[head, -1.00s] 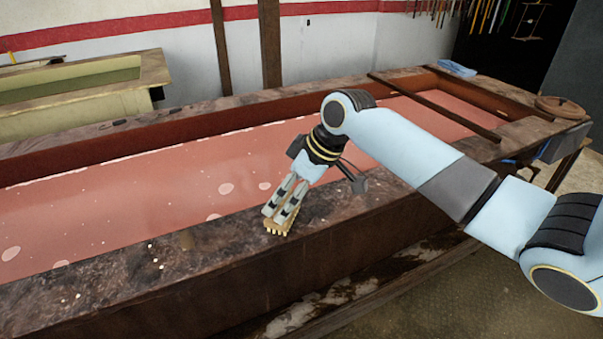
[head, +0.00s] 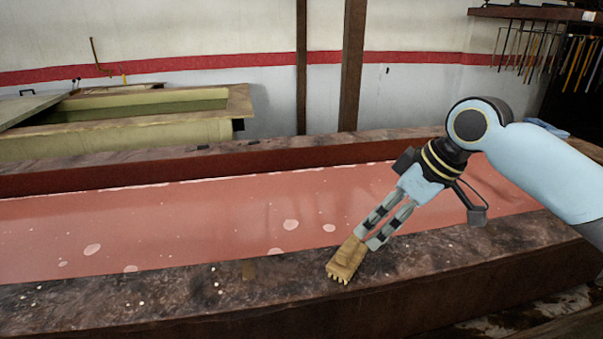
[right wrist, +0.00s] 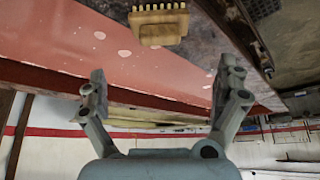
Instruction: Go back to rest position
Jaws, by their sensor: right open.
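My right gripper (head: 386,220) reaches down from the right to the near rim of the long basin. In the right wrist view its two fingers (right wrist: 160,68) stand wide apart with nothing between them. A yellow-tan brush-like block (head: 346,260) with short teeth lies on the dark stone rim, just past the fingertips in the head view. It also shows in the right wrist view (right wrist: 158,24), beyond the fingertips and apart from them. My left gripper is in neither view.
The long basin with reddish liquid (head: 190,225) has a wide, stained near rim (head: 440,252). A pale yellow tank (head: 130,130) and brown posts (head: 352,65) stand behind. Tools (head: 540,50) hang at the back right.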

